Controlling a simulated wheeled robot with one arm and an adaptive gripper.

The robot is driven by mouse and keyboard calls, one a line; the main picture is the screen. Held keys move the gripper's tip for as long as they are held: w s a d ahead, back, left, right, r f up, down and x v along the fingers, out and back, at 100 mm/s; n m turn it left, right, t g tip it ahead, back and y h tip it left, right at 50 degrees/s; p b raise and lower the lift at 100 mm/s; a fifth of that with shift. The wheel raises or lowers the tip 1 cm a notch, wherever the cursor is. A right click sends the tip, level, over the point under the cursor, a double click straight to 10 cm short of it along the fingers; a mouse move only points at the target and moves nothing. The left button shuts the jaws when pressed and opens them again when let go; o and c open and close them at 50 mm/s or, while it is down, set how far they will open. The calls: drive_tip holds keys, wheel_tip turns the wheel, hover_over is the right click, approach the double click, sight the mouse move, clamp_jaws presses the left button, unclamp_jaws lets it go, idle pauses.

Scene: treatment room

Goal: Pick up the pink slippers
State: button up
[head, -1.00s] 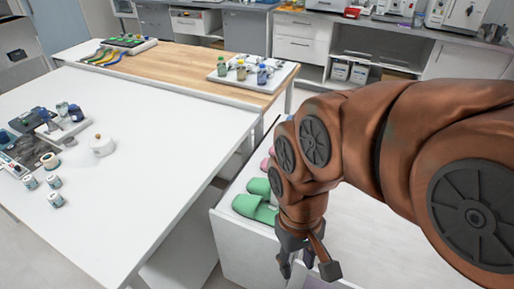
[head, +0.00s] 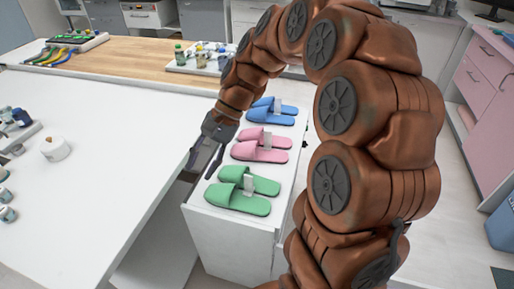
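The pink slippers (head: 259,153) lie as a pair on a narrow white cabinet top, between a green pair and a blue pair. A small whitish upright piece stands between the two pink slippers. My gripper (head: 200,174) points down just left of the pink pair in the picture, near the gap between the cabinet and the white table. Its two dark fingers are apart, with nothing seen between them. I cannot tell its exact height.
Green slippers (head: 240,203) lie nearer and blue slippers (head: 272,117) lie farther on the white cabinet (head: 228,238). The large white table (head: 100,160) holds a small white pot (head: 55,149). A tray with bottles (head: 180,66) stands on the wooden table behind.

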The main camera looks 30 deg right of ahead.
drive_tip(key=w+d+f+m+t+y+b, duration=0.2)
drive_tip(key=w+d+f+m, duration=0.15)
drive_tip(key=w+d, duration=0.45)
drive_tip(key=m+t+b, duration=0.4)
drive_tip(key=m+t, duration=0.4)
drive_tip(key=m, duration=0.6)
hover_over(270, 146)
drive_tip(key=s+d, duration=0.5)
wheel_tip(270, 146, down, 17)
drive_tip(key=shift+w+r+x, duration=0.1)
drive_tip(key=shift+w+x, duration=0.05)
drive_tip(key=shift+x, duration=1.15)
drive_tip(key=shift+w+r+x, duration=0.1)
drive_tip(key=shift+x, duration=1.2)
drive_tip(key=shift+w+r+x, duration=0.15)
drive_tip(key=shift+x, duration=1.1)
drive_tip(key=shift+d, duration=0.1)
clamp_jaws()
